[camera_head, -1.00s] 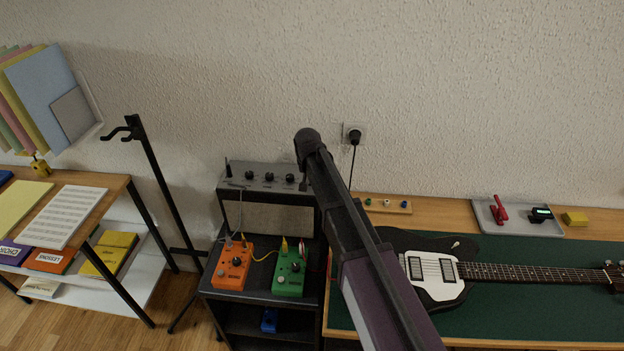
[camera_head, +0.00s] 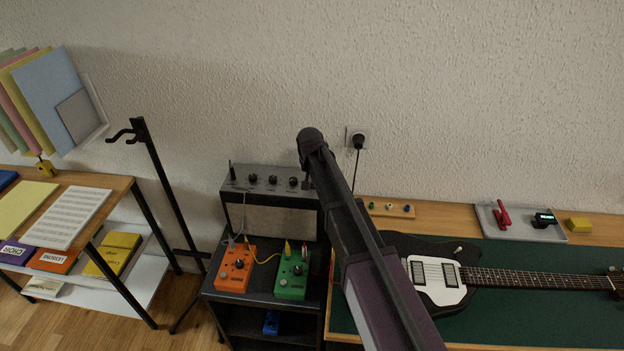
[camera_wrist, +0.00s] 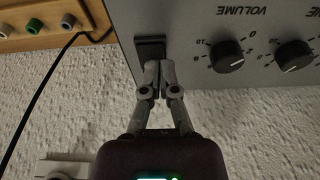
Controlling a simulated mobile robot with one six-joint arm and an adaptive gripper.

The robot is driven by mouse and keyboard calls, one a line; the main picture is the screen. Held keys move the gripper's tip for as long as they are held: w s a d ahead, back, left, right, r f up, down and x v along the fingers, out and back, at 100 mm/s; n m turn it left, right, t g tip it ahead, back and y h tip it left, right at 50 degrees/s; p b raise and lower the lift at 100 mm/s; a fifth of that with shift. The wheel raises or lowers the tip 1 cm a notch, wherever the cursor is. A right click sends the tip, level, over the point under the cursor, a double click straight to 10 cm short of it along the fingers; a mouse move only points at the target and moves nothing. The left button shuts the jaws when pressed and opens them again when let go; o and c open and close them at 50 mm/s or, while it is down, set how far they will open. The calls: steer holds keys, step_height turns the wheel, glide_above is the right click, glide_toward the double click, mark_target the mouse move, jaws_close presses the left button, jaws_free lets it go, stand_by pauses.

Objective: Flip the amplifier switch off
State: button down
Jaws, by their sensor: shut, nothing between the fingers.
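The amplifier (camera_head: 272,217) stands on the black shelf unit, its grey control panel facing up. The panel also shows in the wrist view (camera_wrist: 194,66), upside down, with the black switch (camera_wrist: 150,47) near its edge, beside the volume knob (camera_wrist: 227,57). My gripper (camera_wrist: 163,68) is shut and empty. Its fingertips are at the switch's near edge, very close or touching; I cannot tell which. They cover part of the switch's lower edge, and its on or off position is not clear. In the head view my arm hides the gripper's fingers.
An orange pedal (camera_head: 236,270) and a green pedal (camera_head: 291,277) with cables sit in front of the amplifier. A wall plug (camera_head: 357,139) with a hanging cable is behind my arm. An electric guitar (camera_head: 440,283) lies on the green mat at right.

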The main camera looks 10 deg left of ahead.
steer(key=shift+r, duration=0.15)
steer(key=p+v, duration=0.2)
steer(key=w+p+v, duration=0.1)
steer(key=p+v, duration=0.1)
steer(key=s+r+p, duration=0.5)
steer(key=r+p, duration=0.3)
steer(key=shift+r+p, duration=0.25)
steer(key=shift+p, duration=0.1)
stand_by(0.4)
steer(key=shift+d, duration=0.1)
stand_by(0.5)
steer(key=s+d+g, duration=0.1)
steer(key=s+d, duration=0.9)
steer(key=d, duration=0.5)
steer(key=s+d+g, duration=0.1)
steer(key=s+d, duration=0.8)
steer(key=d, duration=0.6)
steer(key=shift+s+d+f+m+g, duration=0.3)
steer(key=shift+s+g, duration=0.05)
steer(key=shift+g, duration=0.05)
